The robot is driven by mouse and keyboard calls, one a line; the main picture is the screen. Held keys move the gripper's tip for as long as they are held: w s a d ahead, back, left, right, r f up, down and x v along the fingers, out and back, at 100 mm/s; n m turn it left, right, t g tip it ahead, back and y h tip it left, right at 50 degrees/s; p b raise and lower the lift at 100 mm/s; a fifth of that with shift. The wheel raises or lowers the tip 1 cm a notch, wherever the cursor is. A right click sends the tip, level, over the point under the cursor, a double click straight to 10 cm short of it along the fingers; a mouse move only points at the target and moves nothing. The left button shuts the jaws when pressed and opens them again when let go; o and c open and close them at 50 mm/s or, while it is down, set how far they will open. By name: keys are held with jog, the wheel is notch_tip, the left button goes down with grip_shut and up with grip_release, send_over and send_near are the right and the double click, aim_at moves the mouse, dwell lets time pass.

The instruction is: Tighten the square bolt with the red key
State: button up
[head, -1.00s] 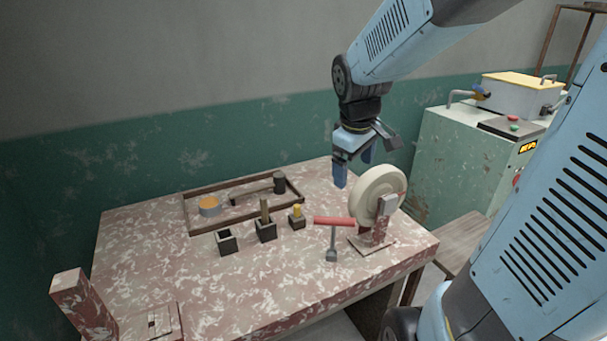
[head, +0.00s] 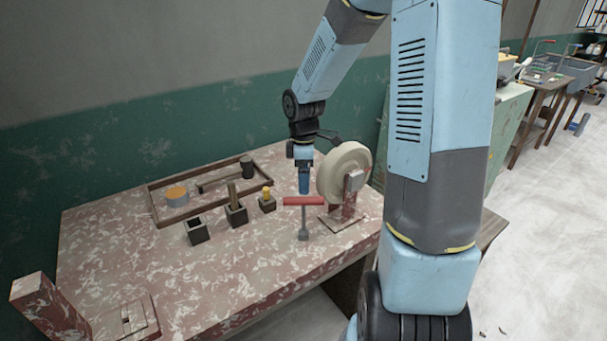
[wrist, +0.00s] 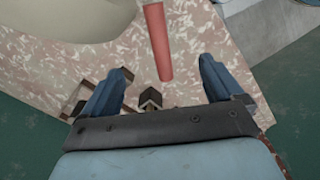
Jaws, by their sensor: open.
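The red key (head: 303,201) is a T-shaped tool with a red bar handle and a grey shank, upright near the table's right front. My gripper (head: 304,188) is open and empty, pointing down just above or behind the handle; whether they touch is unclear. In the wrist view the red handle (wrist: 157,40) reaches between the spread fingers of my gripper (wrist: 165,70), with a gap on each side. I cannot pick out the square bolt for certain; a plate with a small square feature (head: 132,320) lies at the table's near left.
A pale wheel on a stand (head: 343,172) is close to the right of my gripper. Several dark square holders (head: 197,233) stand left of the key. Behind them is a shallow tray (head: 165,218) with an orange-topped tin (head: 176,197) and a hammer (head: 246,168). The front middle is clear.

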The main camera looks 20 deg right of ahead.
aim_at(303, 198)
jog(key=shift+f, duration=4.8)
jog(key=shift+c, duration=0.2)
